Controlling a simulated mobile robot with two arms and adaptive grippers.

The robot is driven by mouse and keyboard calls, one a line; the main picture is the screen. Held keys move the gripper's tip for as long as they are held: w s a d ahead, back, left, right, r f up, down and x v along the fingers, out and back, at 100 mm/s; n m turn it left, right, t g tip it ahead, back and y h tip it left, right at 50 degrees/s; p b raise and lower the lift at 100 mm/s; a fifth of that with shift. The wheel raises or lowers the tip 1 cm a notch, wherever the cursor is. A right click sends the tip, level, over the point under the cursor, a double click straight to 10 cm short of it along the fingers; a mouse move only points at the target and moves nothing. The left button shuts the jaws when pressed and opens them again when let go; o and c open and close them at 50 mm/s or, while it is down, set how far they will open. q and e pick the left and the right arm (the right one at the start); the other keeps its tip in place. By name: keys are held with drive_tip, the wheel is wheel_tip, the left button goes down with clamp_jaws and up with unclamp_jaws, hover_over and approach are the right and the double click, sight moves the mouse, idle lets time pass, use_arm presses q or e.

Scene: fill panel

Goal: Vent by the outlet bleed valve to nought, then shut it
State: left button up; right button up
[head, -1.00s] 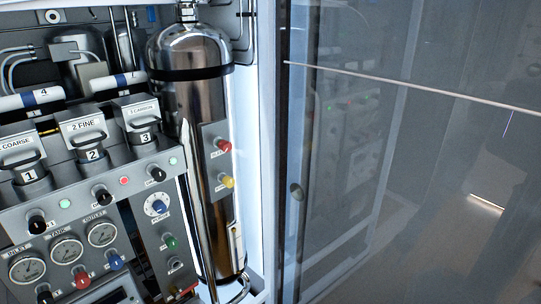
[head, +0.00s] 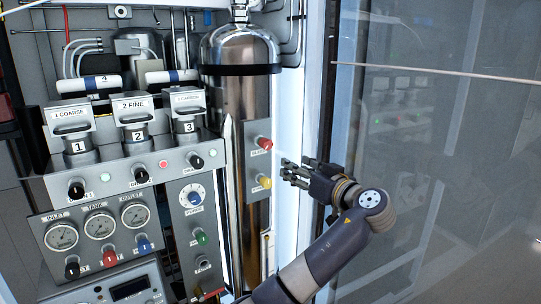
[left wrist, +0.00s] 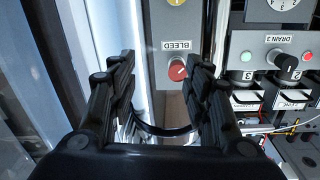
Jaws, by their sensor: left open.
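A red knob (head: 263,142) sits on a narrow grey plate (head: 252,166) in front of the steel cylinder. In the left wrist view the red knob (left wrist: 177,70) shows upside down beside a label reading BLEED. My left gripper (head: 288,171) is open and empty, to the right of the plate, apart from the knobs. In the left wrist view my left gripper (left wrist: 160,72) has its fingers on either side of the red knob in the picture, with no contact visible. The outlet gauge (head: 133,214) is at the right of three gauges; its reading is too small to tell. My right gripper is not in view.
A yellow knob (head: 264,182) sits just below the red one. The steel cylinder (head: 235,105) stands behind. A glass door (head: 440,150) stands to the right of my gripper. Filter housings (head: 135,120) and a drain-valve panel (head: 150,167) fill the left side.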

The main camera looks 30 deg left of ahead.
sight(268, 144)
use_arm(q)
wheel_tip(268, 144, up, 4)
drive_tip(key=s+n+g, duration=0.1)
drive_tip(key=s+n, duration=0.1)
drive_tip(key=shift+y, duration=0.4)
drive_tip(key=p+x, duration=0.2)
drive_tip(key=x, duration=0.7)
drive_tip(key=shift+a, duration=0.3)
drive_tip(key=shift+w+a+f, duration=0.1)
drive_tip(key=shift+w+a, duration=0.2)
drive_tip(key=shift+a, duration=0.35)
drive_tip(key=c, duration=1.1)
